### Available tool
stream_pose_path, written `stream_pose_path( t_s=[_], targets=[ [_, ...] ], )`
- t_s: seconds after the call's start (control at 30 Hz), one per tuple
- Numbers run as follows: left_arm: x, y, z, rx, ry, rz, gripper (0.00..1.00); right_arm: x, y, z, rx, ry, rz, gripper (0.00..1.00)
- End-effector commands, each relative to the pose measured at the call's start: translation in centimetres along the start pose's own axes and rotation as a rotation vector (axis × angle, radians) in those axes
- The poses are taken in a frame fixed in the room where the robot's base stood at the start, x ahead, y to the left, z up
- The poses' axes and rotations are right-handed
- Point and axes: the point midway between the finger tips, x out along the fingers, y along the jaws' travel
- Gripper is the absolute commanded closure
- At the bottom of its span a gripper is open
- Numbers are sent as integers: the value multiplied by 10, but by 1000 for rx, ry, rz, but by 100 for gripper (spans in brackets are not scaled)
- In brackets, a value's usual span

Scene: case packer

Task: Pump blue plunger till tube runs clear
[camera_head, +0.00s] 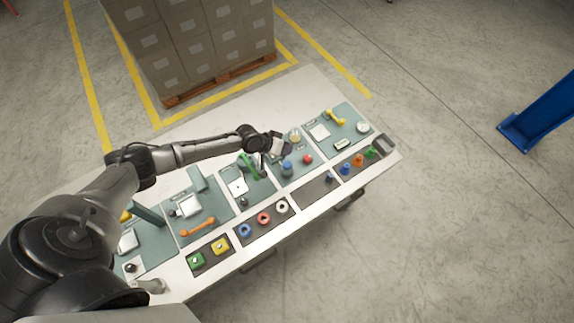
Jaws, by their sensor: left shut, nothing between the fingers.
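The blue plunger (287,166) stands on a teal panel toward the right half of the bench. A red round button (308,159) is to its right. My left gripper (279,150) is shut and empty, just above and slightly left of the plunger in the picture. I cannot tell whether it touches the plunger. A small pale yellowish round part (295,135) stands behind the gripper; I cannot tell whether it is the tube. The tube's contents cannot be made out. My right gripper is not in view.
The white bench (325,95) carries several teal panels. A green handle (248,166) is left of the gripper, a yellow handle (334,117) to the right. Coloured parts (263,218) lie in dark trays in front. Stacked boxes (200,45) stand behind.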

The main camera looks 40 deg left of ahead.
Motion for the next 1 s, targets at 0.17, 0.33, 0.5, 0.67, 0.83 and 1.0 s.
stream_pose_path(
  t_s=[0.17, 0.33, 0.5, 0.67, 0.83, 1.0],
  targets=[
    [19, -14, 14, 1, -1, -1, 100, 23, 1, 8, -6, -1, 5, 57],
    [34, -25, 25, 1, 0, 0, 100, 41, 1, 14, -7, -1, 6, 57],
    [44, -32, 32, 1, -1, 0, 100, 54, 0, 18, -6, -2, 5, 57],
    [46, -34, 34, 1, -1, 0, 100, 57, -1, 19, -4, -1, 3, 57],
    [46, -33, 34, 1, -1, 0, 100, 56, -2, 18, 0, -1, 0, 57],
    [46, -33, 34, 1, -1, 0, 100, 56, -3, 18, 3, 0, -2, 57]
  ],
)
